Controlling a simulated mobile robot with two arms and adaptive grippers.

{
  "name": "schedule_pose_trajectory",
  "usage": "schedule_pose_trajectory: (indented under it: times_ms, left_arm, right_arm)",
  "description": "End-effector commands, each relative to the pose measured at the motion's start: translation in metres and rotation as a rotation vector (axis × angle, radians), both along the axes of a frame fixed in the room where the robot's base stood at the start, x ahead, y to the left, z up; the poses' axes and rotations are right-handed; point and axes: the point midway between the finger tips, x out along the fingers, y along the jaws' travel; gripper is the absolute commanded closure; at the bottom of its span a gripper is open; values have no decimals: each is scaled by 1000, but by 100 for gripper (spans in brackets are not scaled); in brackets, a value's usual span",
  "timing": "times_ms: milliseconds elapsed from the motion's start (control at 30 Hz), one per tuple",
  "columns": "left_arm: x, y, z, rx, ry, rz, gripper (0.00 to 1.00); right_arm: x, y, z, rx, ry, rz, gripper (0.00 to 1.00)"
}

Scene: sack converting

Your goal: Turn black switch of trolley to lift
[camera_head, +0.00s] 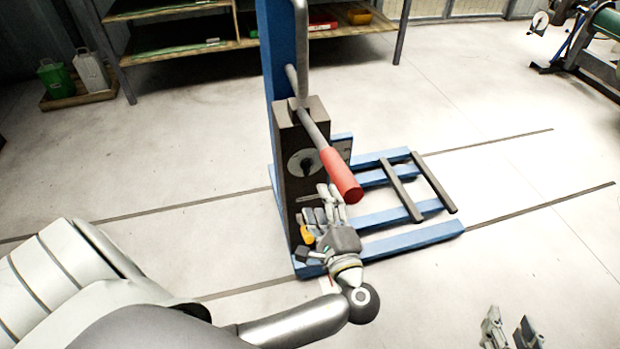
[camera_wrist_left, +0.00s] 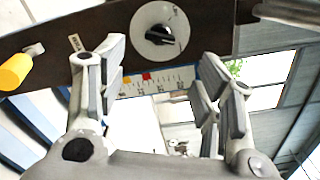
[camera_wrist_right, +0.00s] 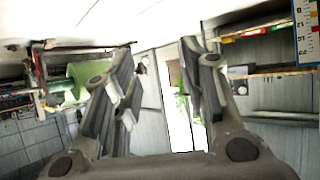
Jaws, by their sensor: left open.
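The trolley has a blue frame (camera_head: 277,60), a dark box (camera_head: 292,125) and a lever with a red grip (camera_head: 341,174). The black switch (camera_head: 306,164) sits on a pale round dial on the box face. It shows large in the left wrist view (camera_wrist_left: 160,36), near the top middle. My left gripper (camera_head: 323,204) is open and empty, just below the dial and the red grip. In the left wrist view its fingers stand apart below the dial, not around the switch. My right gripper (camera_head: 510,328) is open and empty at the bottom right, away from the trolley.
A yellow knob (camera_wrist_left: 14,72) sticks out from the box beside my left gripper. A ruler scale (camera_wrist_left: 150,80) shows behind the left fingers. Blue base legs with dark bars (camera_head: 432,182) spread right. Shelves (camera_head: 180,50) stand behind.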

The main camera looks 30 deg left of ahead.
Motion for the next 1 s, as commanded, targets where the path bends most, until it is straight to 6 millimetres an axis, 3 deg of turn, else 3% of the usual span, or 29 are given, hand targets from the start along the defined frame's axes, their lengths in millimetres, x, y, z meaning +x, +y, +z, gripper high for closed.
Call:
schedule_pose_trajectory:
  times_ms: [500,700,1000]
  left_arm:
    - [54,63,-1,1,1,0,39]
    - [65,76,-1,0,3,-2,39]
    - [68,79,0,-2,3,-2,39]
  right_arm:
    - [30,16,58,81,-336,23,60]
    - [33,20,75,102,-420,28,60]
    - [34,20,80,108,-443,30,60]
